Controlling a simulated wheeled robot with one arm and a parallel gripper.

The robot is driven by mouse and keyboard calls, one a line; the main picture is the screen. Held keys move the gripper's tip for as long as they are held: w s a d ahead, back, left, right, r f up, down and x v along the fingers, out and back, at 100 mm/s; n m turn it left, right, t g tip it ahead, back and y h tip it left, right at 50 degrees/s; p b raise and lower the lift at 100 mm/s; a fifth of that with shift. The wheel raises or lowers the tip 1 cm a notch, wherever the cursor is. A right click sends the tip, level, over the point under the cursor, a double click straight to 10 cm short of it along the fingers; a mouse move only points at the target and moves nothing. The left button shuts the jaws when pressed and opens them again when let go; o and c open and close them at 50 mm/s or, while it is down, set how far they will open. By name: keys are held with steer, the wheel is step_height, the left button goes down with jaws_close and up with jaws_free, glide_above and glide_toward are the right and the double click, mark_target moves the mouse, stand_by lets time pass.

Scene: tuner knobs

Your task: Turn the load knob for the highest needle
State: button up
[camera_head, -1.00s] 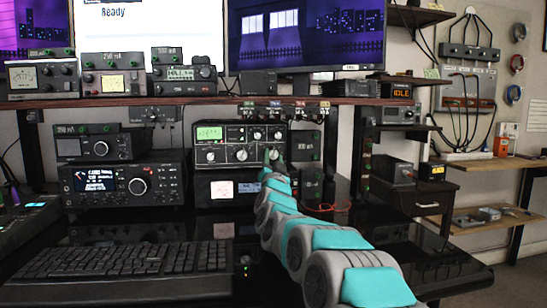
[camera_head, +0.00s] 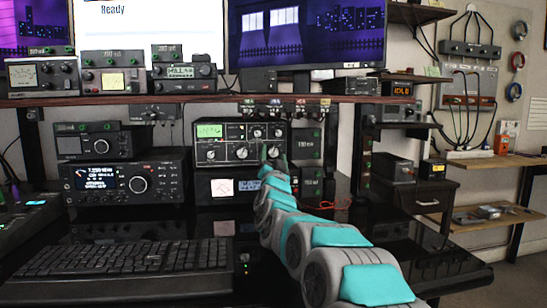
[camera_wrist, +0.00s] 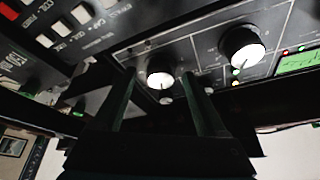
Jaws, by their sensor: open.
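The tuner (camera_head: 226,143) is a dark-faced unit with a green display (camera_head: 208,130) and several pale round knobs. My gripper (camera_head: 272,155) is at its lower right knob. In the wrist view my gripper (camera_wrist: 160,88) has its two dark fingers apart, with that knob (camera_wrist: 160,72) between or just beyond the tips; contact cannot be told. A neighbouring knob (camera_wrist: 242,47) shows to the right there. The knob labels are too small to read, so I cannot tell which is load. A white-faced meter (camera_head: 222,187) sits in the unit below; its needle is too small to read.
A radio (camera_head: 125,184) stands left of the tuner, and a keyboard (camera_head: 125,265) lies in front. A shelf (camera_head: 120,101) with small meter boxes runs above. A dark box (camera_head: 307,145) is close on the tuner's right. Red wire (camera_head: 335,204) lies right of my arm.

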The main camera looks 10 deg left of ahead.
steer(key=a+v, duration=0.1)
steer(key=v, duration=0.6)
steer(key=shift+s+d+f+b, duration=0.15)
steer(key=shift+s+d+b, duration=0.15)
steer(key=shift+s+d, duration=0.15)
steer(key=shift+d, duration=0.1)
stand_by(1.4)
